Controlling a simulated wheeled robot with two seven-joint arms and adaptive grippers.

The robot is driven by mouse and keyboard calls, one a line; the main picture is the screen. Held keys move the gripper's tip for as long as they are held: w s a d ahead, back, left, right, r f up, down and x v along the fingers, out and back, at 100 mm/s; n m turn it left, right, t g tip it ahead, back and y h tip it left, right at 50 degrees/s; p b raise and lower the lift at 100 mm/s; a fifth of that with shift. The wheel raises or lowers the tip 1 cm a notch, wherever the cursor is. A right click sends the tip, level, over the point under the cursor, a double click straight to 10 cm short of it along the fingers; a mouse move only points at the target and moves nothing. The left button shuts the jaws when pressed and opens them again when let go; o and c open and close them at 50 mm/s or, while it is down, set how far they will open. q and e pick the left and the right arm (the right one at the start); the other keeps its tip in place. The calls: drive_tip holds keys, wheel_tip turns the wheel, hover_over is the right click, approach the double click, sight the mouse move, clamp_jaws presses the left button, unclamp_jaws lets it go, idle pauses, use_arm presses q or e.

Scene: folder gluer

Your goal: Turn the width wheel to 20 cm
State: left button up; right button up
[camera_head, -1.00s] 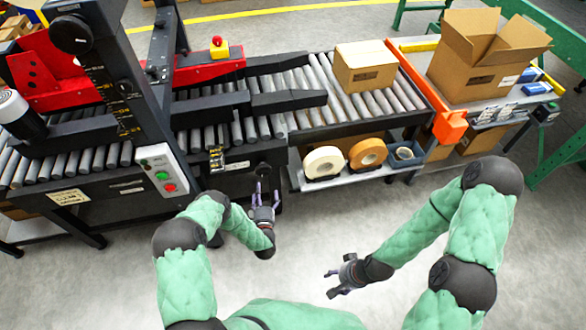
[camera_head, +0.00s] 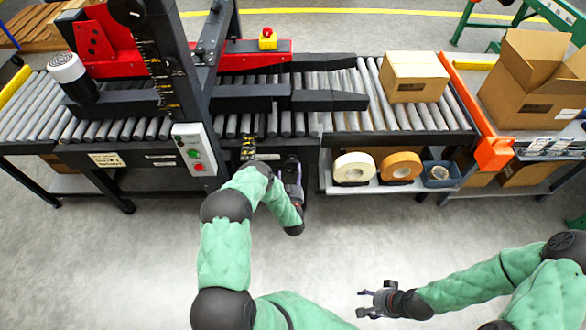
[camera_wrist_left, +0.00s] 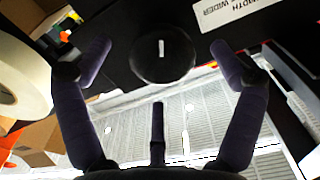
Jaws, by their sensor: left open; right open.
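The width wheel (camera_wrist_left: 163,52) is a round black knob with a short white mark, on the dark machine front in the left wrist view. My left gripper (camera_head: 292,182) is open at the conveyor's front side in the head view, where it mostly hides the wheel. In the wrist view its fingers are spread on both sides of the wheel, with a third finger below; I cannot tell whether they touch it. A black and yellow scale (camera_head: 248,149) sits left of the gripper. My right gripper (camera_head: 376,300) is open and empty over the floor.
A white label (camera_wrist_left: 245,12) with part of "WIDTH" and "WIDER" is beside the wheel. A control panel (camera_head: 194,150) with green and red buttons stands left. A closed carton (camera_head: 412,78) rests on the rollers.

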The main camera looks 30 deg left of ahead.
sight(292, 169)
use_arm(q)
drive_tip(key=shift+b+x, duration=0.6)
drive_tip(key=shift+x, duration=1.6)
drive_tip(key=c, duration=1.1)
